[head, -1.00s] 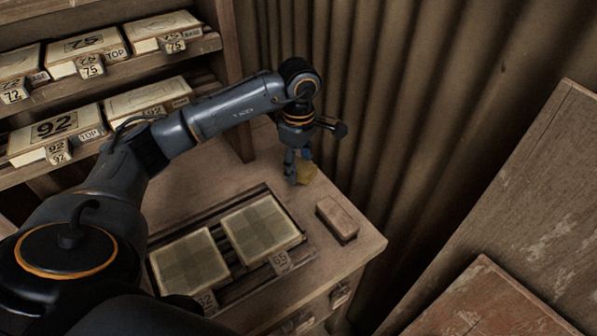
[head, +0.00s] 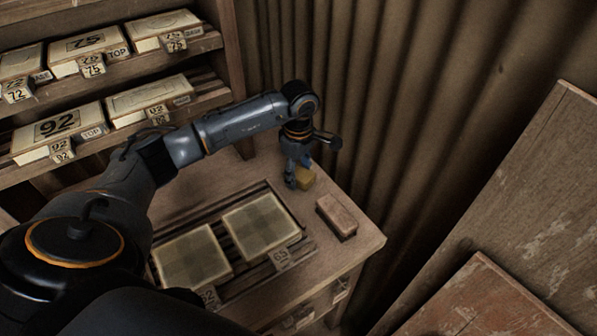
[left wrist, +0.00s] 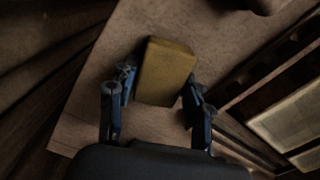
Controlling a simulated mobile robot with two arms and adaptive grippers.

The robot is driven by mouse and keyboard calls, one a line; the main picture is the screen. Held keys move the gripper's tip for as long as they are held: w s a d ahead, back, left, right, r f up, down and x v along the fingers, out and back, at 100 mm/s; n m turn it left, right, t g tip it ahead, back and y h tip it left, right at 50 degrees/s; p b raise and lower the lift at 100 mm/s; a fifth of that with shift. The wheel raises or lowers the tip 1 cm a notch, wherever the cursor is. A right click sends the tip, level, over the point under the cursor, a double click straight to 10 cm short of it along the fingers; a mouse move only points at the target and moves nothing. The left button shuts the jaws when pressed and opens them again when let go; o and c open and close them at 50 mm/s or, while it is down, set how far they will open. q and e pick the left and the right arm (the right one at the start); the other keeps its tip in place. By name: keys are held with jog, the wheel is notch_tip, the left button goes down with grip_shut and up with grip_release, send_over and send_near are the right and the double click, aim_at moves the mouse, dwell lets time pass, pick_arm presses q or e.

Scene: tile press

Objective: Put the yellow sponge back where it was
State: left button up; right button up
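The yellow sponge (head: 306,179) is a small block at the back right part of the wooden bench top, near the corrugated wall. My left gripper (head: 297,180) points down at it from above. In the left wrist view the sponge (left wrist: 166,72) sits between the two blue-grey fingers of the left gripper (left wrist: 158,85), which appear closed against its sides. Whether its underside touches the bench is hard to tell. My right gripper is in neither view.
A brown block-like brush (head: 338,216) lies to the right, near the bench edge. Two tiles (head: 262,226) (head: 190,258) sit in a slatted rack in front. Shelves (head: 205,105) with numbered boxes stand at the left. The corrugated wall (head: 360,100) is close behind the gripper.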

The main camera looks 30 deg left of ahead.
aim_at(299, 172)
pick_arm(q)
jog(key=shift+o, duration=1.2)
jog(key=shift+r, duration=0.2)
notch_tip(299, 172, up, 12)
jog(key=b, duration=0.1)
